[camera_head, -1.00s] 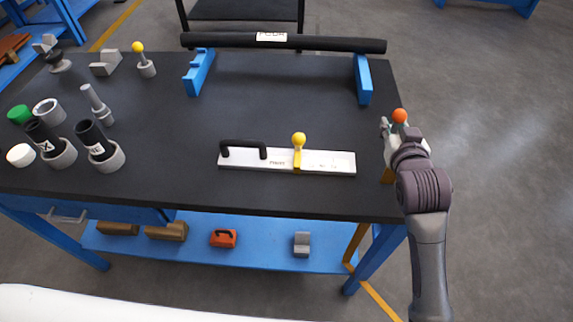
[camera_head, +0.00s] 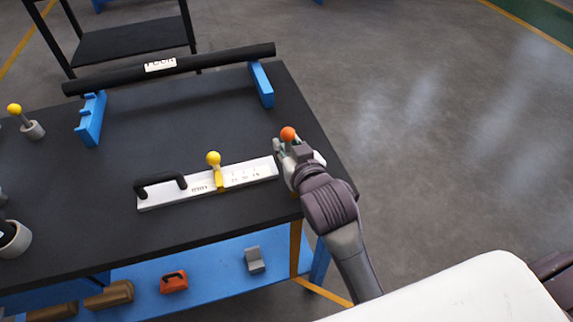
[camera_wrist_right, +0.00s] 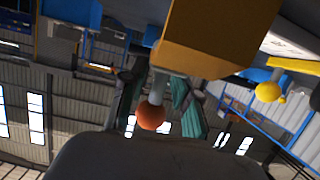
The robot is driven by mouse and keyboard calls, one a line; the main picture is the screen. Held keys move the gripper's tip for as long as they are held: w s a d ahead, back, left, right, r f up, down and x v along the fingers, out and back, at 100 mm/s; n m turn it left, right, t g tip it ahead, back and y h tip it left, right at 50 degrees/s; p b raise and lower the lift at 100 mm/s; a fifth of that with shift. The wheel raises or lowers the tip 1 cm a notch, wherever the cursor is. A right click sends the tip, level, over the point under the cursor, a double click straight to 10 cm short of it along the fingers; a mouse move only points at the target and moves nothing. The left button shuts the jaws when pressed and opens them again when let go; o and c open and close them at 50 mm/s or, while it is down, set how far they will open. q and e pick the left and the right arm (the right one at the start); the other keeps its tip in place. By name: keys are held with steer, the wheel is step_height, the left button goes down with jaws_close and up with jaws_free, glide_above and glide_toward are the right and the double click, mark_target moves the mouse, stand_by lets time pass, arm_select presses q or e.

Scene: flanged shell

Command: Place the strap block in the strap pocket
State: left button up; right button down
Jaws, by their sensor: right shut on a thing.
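An orange ball knob (camera_head: 288,134) on a short grey stem tops the piece in my right gripper (camera_head: 287,154). The right wrist view shows the knob (camera_wrist_right: 151,115) between the fingers and a large orange-yellow block (camera_wrist_right: 215,38) at the stem's other end. I take this block to be the strap block. My right gripper is shut on its stem at the table's right edge, close to the right end of a white scaled bar (camera_head: 245,173). The block is mostly hidden behind the gripper in the head view. I cannot make out the strap pocket. My left gripper is out of view.
The bar carries a yellow-knobbed slider (camera_head: 215,170) and a black handle (camera_head: 160,180). Behind, a long black tube (camera_head: 200,63) rests on two blue stands (camera_head: 262,85). The black tabletop (camera_head: 180,125) between is clear. Several small parts lie on the blue shelf (camera_head: 215,275) below.

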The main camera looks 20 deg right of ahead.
steer(key=shift+s+a+f, duration=0.25)
steer(key=shift+s+f, duration=0.2)
steer(key=shift+s, duration=0.15)
steer(key=shift+f+b, duration=0.35)
steer(key=shift+f, duration=1.6)
steer(key=shift+f, duration=0.15)
steer(key=c, duration=0.8)
jaws_free()
steer(key=shift+c, duration=0.2)
